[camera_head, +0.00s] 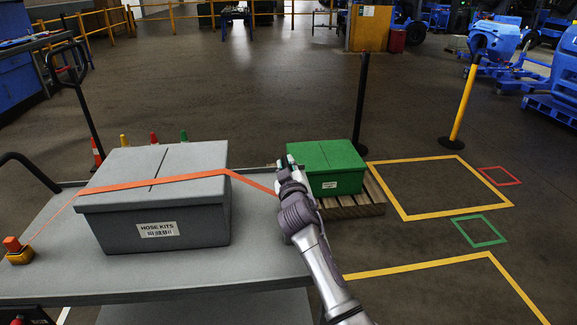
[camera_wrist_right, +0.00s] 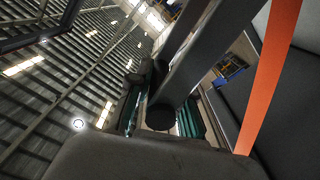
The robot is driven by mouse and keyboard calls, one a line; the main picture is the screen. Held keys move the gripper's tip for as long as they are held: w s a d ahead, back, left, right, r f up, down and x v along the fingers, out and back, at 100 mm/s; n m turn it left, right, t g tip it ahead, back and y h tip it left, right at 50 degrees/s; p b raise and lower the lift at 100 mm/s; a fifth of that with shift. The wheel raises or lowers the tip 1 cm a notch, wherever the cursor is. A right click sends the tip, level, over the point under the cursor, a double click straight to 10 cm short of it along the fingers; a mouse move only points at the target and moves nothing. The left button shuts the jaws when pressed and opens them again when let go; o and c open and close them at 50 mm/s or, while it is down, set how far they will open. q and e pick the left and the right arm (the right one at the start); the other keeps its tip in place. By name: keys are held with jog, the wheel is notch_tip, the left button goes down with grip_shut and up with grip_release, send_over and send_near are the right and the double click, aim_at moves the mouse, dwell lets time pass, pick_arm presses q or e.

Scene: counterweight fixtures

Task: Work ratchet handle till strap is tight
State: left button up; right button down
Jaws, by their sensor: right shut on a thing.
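A grey lidded box (camera_head: 150,215) labelled HOSE KITS sits on a grey cart top (camera_head: 180,268). An orange strap (camera_head: 165,182) crosses its lid, runs straight down left to an orange and yellow anchor (camera_head: 17,252) and down right behind my right gripper. My right gripper (camera_head: 287,162) is at the cart's right side. In the right wrist view, the gripper (camera_wrist_right: 160,118) is shut on a dark two-bar ratchet handle (camera_wrist_right: 205,55) near its rounded black end. The strap (camera_wrist_right: 268,75) passes beside it. The ratchet body is hidden in the head view. My left gripper is out of view.
A green box (camera_head: 328,160) stands on a wooden pallet (camera_head: 350,207) beyond my right arm. Black (camera_head: 361,105) and yellow (camera_head: 463,105) posts stand further right. A pallet-jack-like handle (camera_head: 80,95) rises at the left. Taped floor (camera_head: 430,185) at right is clear.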

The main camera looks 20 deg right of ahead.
jog(key=shift+a+f, duration=0.1)
jog(key=shift+f, duration=0.05)
jog(key=c, duration=1.1)
grip_release()
jog(key=shift+o, duration=0.2)
jog(key=v, duration=1.2)
